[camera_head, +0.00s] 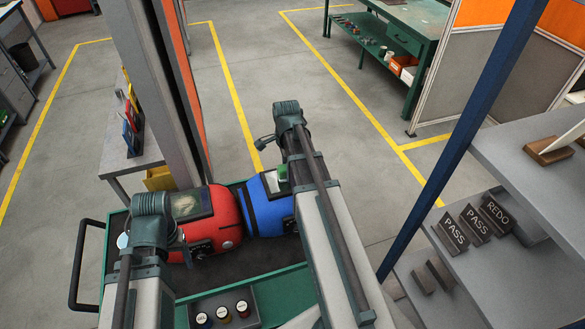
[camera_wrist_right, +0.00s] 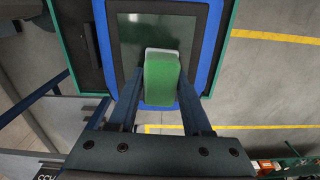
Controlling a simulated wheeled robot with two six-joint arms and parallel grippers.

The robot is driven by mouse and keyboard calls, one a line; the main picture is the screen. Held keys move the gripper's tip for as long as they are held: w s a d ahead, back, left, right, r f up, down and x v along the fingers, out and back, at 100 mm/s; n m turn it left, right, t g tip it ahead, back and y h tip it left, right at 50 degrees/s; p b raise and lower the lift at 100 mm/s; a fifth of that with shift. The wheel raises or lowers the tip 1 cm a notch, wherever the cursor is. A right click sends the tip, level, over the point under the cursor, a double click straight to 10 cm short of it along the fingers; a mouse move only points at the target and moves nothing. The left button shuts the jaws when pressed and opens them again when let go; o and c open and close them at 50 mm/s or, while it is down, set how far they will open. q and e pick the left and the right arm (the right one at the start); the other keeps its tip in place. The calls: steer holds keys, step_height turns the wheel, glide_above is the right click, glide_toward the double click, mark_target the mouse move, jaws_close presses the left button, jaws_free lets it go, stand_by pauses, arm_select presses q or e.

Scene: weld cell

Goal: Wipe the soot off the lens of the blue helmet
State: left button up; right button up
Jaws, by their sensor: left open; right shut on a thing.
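The blue helmet (camera_head: 266,215) lies in the green cart, right of the red helmet (camera_head: 228,218). Its dark lens (camera_wrist_right: 130,32) faces the right wrist camera inside a blue frame. My right gripper (camera_wrist_right: 162,98) is shut on a green block with a pale edge (camera_wrist_right: 162,80). The block covers the lower middle of the lens in that view; whether it touches cannot be told. The block also shows in the head view (camera_head: 283,173). No clear soot shows on the uncovered lens. My left gripper (camera_head: 152,226) is open beside the red helmet, its fingers mostly hidden.
The green cart (camera_head: 285,287) holds a rack of three small jars (camera_head: 223,314) near its front. A blue post (camera_head: 465,120) and grey shelves (camera_head: 515,165) with PASS and REDO signs stand at right. A grey column (camera_head: 165,90) rises behind the cart.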

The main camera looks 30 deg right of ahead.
mark_target(270, 182)
steer(key=shift+w+a, duration=0.25)
steer(key=shift+a, duration=0.75)
steer(key=shift+w+a+f, duration=0.1)
steer(key=shift+w+a, duration=0.1)
steer(key=shift+a, duration=0.8)
steer(key=shift+w+a, duration=0.15)
steer(key=shift+a, duration=0.8)
steer(key=shift+w+r+p, duration=0.1)
steer(key=shift+r+p, duration=0.3)
steer(key=shift+r, duration=0.05)
step_height(270, 182, up, 5)
steer(key=p, duration=0.5)
steer(key=shift+d, duration=0.1)
